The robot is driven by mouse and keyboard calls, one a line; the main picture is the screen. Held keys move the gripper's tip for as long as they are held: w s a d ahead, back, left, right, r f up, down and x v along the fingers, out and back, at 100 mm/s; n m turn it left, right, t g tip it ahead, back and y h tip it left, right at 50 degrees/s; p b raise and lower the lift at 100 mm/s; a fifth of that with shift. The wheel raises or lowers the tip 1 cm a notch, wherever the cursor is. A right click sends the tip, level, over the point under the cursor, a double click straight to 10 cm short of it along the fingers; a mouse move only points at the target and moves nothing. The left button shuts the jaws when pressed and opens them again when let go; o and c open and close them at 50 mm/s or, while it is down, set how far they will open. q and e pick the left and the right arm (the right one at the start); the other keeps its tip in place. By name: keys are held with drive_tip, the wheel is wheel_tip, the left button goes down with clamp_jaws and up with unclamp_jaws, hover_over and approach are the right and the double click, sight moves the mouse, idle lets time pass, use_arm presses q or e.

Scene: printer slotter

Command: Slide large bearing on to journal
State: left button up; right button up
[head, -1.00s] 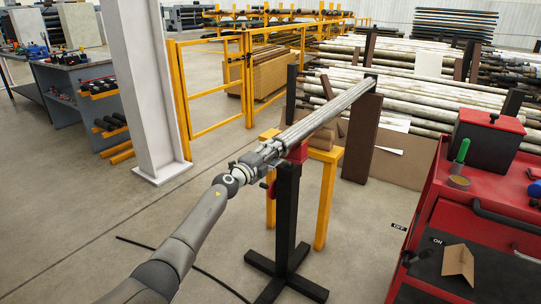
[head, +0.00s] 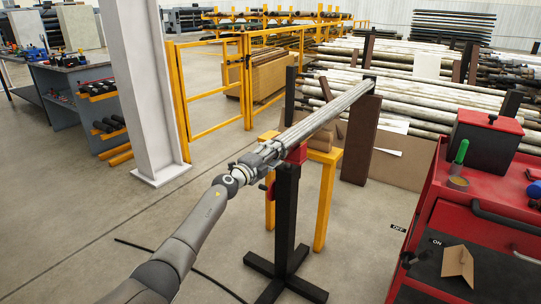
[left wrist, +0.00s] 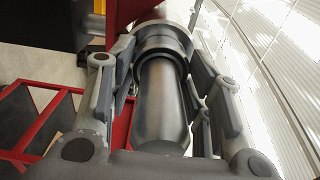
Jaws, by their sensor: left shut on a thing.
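A long grey roller (head: 325,115) lies on a black stand with a red top (head: 298,154). Its near end, the journal (left wrist: 161,105), points toward my left wrist camera as a smooth grey shaft. A dark ring, which looks like the large bearing (left wrist: 162,42), sits around the journal near the roller's body. My left gripper (head: 268,153) is at the roller's near end, with a finger on each side of the ring and journal. It is shut on the ring. Its fingers also show in the left wrist view (left wrist: 160,75). My right gripper is not in view.
A red tool cart (head: 480,190) with a black box, a green-handled tool and a tape roll stands at the right. A yellow stand (head: 325,190) is behind the black stand. A white column (head: 150,90) and yellow fence (head: 210,95) are at the left.

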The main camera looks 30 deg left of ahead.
use_arm(q)
drive_tip(key=o, duration=1.1)
drive_tip(key=shift+w, duration=0.1)
drive_tip(key=shift+s+a, duration=0.25)
drive_tip(key=shift+s, duration=0.5)
drive_tip(key=s, duration=1)
drive_tip(key=shift+s+a, duration=0.25)
drive_tip(key=shift+f, duration=0.15)
